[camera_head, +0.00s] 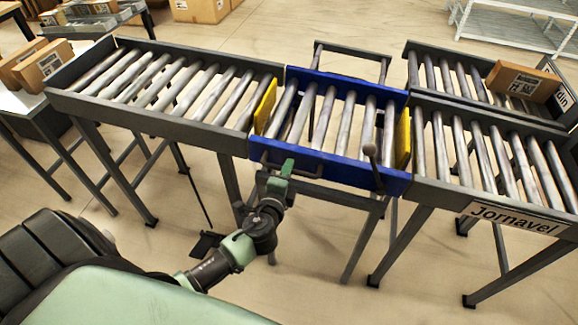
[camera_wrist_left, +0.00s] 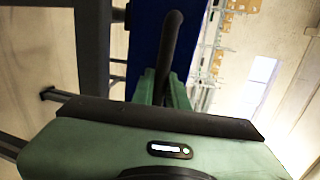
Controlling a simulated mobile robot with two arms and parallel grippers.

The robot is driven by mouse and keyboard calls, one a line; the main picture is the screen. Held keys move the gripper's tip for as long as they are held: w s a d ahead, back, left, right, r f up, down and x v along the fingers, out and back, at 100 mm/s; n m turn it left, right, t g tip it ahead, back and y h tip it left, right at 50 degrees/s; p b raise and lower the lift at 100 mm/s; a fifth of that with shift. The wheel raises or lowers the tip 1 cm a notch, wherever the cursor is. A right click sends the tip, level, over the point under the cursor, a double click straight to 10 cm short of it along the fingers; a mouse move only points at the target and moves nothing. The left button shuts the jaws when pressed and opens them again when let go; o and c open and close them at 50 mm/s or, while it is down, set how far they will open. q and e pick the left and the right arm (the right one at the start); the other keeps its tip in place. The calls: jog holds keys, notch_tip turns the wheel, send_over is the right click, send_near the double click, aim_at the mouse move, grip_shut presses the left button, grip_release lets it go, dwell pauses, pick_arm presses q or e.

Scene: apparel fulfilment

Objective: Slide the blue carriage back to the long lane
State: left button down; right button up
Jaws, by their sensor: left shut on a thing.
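The blue carriage (camera_head: 330,165) with metal rollers sits between the left roller lane (camera_head: 150,115) and the near right lane, labelled "Jornavel" (camera_head: 505,217). A yellow plate (camera_head: 265,104) stands at its left end and another yellow plate (camera_head: 403,138) at its right end. My left gripper (camera_head: 284,172) is at the carriage's front side, shut on its dark handle (camera_head: 312,174). In the left wrist view the handle (camera_wrist_left: 173,42) rises between the green fingers (camera_wrist_left: 163,88), with the blue side (camera_wrist_left: 146,35) behind it. My right gripper is not in view.
A far right lane (camera_head: 440,75) runs behind the near one and carries a cardboard box (camera_head: 522,82). A dark lever with a round knob (camera_head: 370,149) stands at the carriage's front right. A grey frame (camera_head: 350,50) projects behind the carriage. Boxes lie on the left table (camera_head: 15,100).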

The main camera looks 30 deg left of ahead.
pick_arm(q)
jog(key=shift+s+d+f, duration=0.1)
jog(key=shift+s+f, duration=0.05)
jog(key=shift+f, duration=0.05)
jog(key=c, duration=1.4)
grip_release()
jog(key=shift+r, duration=0.1)
jog(key=shift+s+r, duration=0.1)
jog(key=b+v, duration=0.1)
jog(key=v, duration=0.6)
jog(key=shift+s, duration=0.4)
